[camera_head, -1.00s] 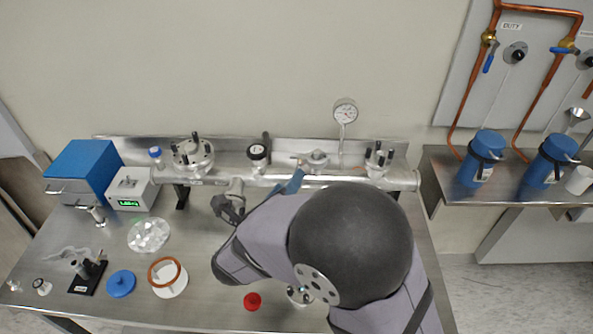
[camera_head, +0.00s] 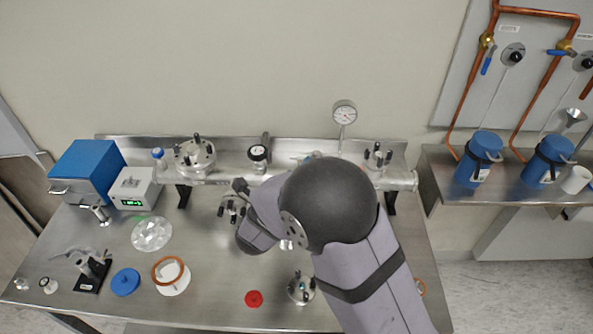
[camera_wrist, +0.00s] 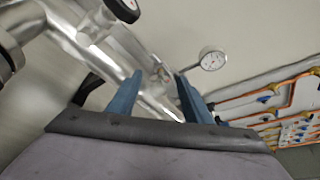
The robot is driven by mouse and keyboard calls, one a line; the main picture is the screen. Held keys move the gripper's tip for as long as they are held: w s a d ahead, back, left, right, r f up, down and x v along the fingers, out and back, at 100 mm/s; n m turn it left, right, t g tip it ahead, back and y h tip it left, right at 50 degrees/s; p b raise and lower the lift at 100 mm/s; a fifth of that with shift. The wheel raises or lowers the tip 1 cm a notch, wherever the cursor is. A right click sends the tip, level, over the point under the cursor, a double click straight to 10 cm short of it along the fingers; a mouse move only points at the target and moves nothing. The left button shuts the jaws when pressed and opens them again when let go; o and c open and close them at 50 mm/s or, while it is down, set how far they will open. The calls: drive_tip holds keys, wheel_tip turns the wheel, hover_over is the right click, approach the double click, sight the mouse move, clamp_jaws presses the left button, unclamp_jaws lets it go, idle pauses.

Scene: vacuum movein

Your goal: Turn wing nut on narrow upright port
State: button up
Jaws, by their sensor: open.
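In the head view, the clamped narrow upright port (camera_head: 310,157) on the horizontal metal pipe shows only its top behind my arm. Its wing nut cannot be made out. In the wrist view, my gripper (camera_wrist: 159,75) is open, with its two blue fingers spread. A shiny metal fitting lies behind the gap between the fingers; I cannot tell whether it is the port, and nothing is visibly gripped. My arm hides the fingers in the head view.
The pipe also carries a wide studded flange (camera_head: 195,156), a black-knobbed valve (camera_head: 258,154) and a studded port (camera_head: 378,157). A pressure gauge (camera_head: 345,113) stands behind. A red cap (camera_head: 254,298), a white ring (camera_head: 171,277) and a blue lid (camera_head: 125,282) lie on the bench.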

drive_tip(key=shift+c, duration=0.3)
drive_tip(key=c, duration=1)
drive_tip(key=shift+f+n+b, duration=0.2)
drive_tip(key=shift+n+b, duration=0.1)
drive_tip(key=shift+b, duration=0.15)
drive_tip(key=n+t+h+b, duration=0.1)
drive_tip(key=n+b, duration=0.1)
drive_tip(key=b, duration=0.1)
drive_tip(key=n+h+b, duration=0.1)
drive_tip(key=n+b, duration=0.2)
drive_tip(key=shift+a+f+t, duration=0.15)
drive_tip(key=shift+f+t, duration=0.05)
drive_tip(key=shift+t, duration=0.2)
